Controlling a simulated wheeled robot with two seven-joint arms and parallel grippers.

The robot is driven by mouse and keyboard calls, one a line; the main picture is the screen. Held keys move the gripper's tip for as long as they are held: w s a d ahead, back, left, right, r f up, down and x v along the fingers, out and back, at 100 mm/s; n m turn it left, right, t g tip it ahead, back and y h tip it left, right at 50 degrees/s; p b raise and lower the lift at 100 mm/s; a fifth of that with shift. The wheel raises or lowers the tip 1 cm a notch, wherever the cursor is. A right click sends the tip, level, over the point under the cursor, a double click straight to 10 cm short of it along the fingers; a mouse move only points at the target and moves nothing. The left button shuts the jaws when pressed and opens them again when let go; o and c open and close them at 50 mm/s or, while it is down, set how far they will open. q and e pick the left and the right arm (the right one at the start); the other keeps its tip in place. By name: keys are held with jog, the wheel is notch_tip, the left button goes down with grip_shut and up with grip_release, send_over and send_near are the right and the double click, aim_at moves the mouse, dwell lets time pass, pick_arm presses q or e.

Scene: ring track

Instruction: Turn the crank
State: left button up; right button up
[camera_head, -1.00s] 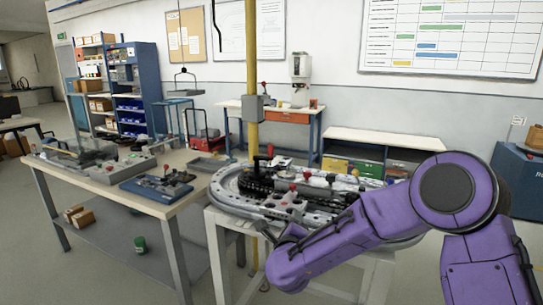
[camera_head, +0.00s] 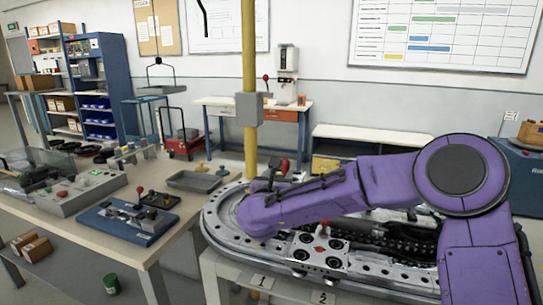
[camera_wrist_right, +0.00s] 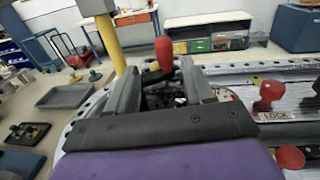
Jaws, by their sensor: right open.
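The ring track (camera_head: 222,232) is a grey metal oval on a white stand. A red handle (camera_wrist_right: 164,52), which looks like the crank's grip, stands upright at the track's far left part. In the head view, red also shows there (camera_head: 284,167), just past my right wrist. My right gripper (camera_wrist_right: 159,70) is open, its two grey fingers on either side of the red handle in the wrist view. I cannot tell whether they touch it. In the head view my purple forearm hides most of the gripper and the crank's base. My left gripper is not in view.
More red knobs (camera_wrist_right: 268,92) stand on the track beside a LOCK label. A table (camera_head: 140,252) on the left holds a control box (camera_head: 85,193), a blue fixture (camera_head: 125,220) and a grey tray (camera_head: 198,181). A yellow post (camera_head: 250,60) rises behind the track.

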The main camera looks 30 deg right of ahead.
aim_at(287, 160)
jog(key=d, duration=0.1)
jog(key=w+d+r+p, duration=0.1)
jog(key=w+d+p, duration=0.1)
jog(key=d, duration=0.1)
jog(key=shift+w+r, duration=0.2)
jog(key=shift+r, duration=0.05)
jog(key=w+d, duration=0.2)
jog(key=w, duration=0.1)
jog(key=w+d+f+p, duration=0.1)
jog(key=shift+w, duration=0.25)
jog(key=shift+w+d, duration=0.1)
jog(key=shift+d, duration=0.05)
jog(key=shift+s+d+r, duration=0.1)
jog(key=shift+s+r, duration=0.05)
jog(key=shift+s, duration=0.05)
jog(key=shift+w, duration=0.1)
grip_shut()
